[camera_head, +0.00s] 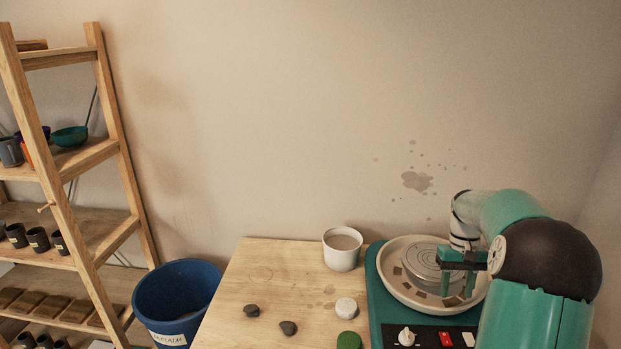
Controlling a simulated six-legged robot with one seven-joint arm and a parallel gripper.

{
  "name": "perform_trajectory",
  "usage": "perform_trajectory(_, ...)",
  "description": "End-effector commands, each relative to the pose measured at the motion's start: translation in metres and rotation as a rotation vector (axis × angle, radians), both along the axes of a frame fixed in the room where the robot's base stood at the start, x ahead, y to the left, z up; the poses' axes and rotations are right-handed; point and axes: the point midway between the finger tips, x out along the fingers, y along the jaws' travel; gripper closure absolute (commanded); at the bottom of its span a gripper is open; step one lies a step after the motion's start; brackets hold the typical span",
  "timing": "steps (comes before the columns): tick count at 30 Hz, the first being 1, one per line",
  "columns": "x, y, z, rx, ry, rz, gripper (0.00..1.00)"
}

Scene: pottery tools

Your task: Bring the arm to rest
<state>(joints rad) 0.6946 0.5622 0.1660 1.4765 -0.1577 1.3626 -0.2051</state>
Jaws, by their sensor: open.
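My teal and black arm comes in from the lower right and bends over the pottery wheel. My gripper (459,288) points down over the grey wheel head (424,262), inside the pale splash pan (398,242). Its two teal fingers are apart with nothing visible between them. I cannot tell whether the fingertips touch the wheel or pan. The arm hides the right part of the wheel.
On the wooden table (255,270) are a white cup (342,249), dark lumps (288,328), a white round piece (346,308) and a green item (349,341). A blue bucket (178,295) and a wooden shelf (120,150) stand left. The wheel's control panel (430,337) is in front.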

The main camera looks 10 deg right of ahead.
Motion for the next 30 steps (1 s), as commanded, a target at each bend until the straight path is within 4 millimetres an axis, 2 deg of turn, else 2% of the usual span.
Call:
perform_trajectory(5,0.001,0.029,0.026,-0.034,-0.04,0.03,0.55)
perform_trajectory(9,-0.005,0.076,0.063,-0.083,-0.109,0.072,0.55)
perform_trajectory(14,-0.023,0.13,0.098,-0.128,-0.201,0.116,0.55)
perform_trajectory(21,-0.065,0.203,0.133,-0.169,-0.353,0.173,0.55)
perform_trajectory(30,-0.133,0.274,0.147,-0.164,-0.557,0.232,0.55)
